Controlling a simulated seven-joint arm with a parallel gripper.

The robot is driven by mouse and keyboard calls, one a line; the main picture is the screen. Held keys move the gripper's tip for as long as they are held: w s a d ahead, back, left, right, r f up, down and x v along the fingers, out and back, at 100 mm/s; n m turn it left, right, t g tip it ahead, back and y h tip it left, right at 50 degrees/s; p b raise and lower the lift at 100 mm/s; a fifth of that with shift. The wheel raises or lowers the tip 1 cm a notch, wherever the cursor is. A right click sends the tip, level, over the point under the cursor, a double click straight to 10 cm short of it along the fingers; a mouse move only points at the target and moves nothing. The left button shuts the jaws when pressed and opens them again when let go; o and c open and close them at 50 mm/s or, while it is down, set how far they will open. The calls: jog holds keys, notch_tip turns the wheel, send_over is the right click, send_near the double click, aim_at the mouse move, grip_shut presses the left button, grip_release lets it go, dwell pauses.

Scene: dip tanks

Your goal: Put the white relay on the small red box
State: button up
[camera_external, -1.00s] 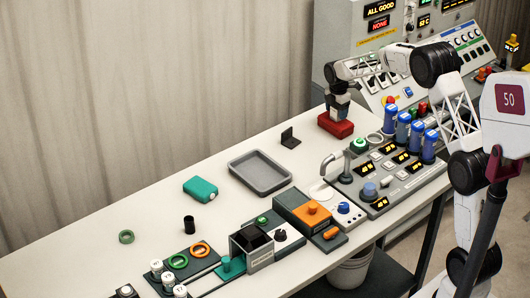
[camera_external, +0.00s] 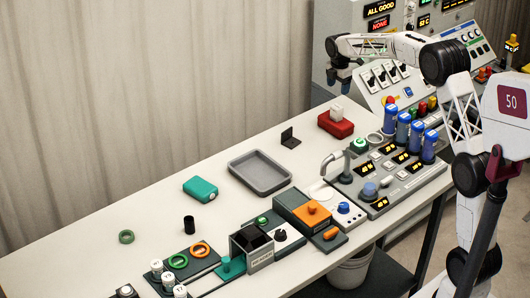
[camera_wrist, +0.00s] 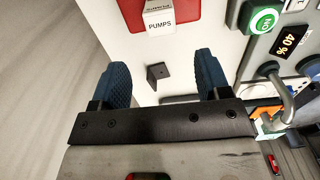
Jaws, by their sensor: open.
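The white relay (camera_external: 337,113) stands upright on top of the small red box (camera_external: 335,126) at the far end of the table. In the wrist view the relay (camera_wrist: 159,20) shows a "PUMPS" label, with the red box (camera_wrist: 190,14) under it, partly cut off by the top edge. My gripper (camera_external: 340,88) is raised above and behind the box, apart from the relay. In the wrist view its blue fingers (camera_wrist: 160,85) are spread wide with nothing between them.
A small black bracket (camera_external: 290,139), a grey tray (camera_external: 260,175) and a teal box (camera_external: 200,189) lie on the table (camera_external: 150,205). A control panel with blue cylinders (camera_external: 404,128) stands right of the red box. The table's left part has free room.

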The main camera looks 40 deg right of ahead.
jog(key=shift+r, duration=0.1)
dwell(0.7)
jog(key=s+a+r+m, duration=0.3)
jog(key=s+a+r, duration=0.1)
jog(key=s, duration=0.5)
jog(key=s+a+r+m+t, duration=0.1)
jog(key=s+a+r+m, duration=0.25)
jog(key=s, duration=0.65)
jog(key=s+a+r+m, duration=0.2)
jog(key=s+a+r, duration=0.3)
jog(key=s, duration=0.4)
jog(key=s+a+f+m, duration=0.2)
jog(key=s+m, duration=0.1)
jog(key=s, duration=0.7)
jog(key=s+a+f+m+t, duration=0.1)
jog(key=s+a+f+m, duration=0.1)
jog(key=s, duration=0.9)
jog(key=s+a+f+m, duration=0.2)
jog(key=s+m, duration=0.2)
jog(key=s, duration=0.6)
jog(key=shift+s+f+m+t, duration=0.15)
jog(key=shift+s+m+t, duration=0.1)
jog(key=shift+m+t, duration=0.1)
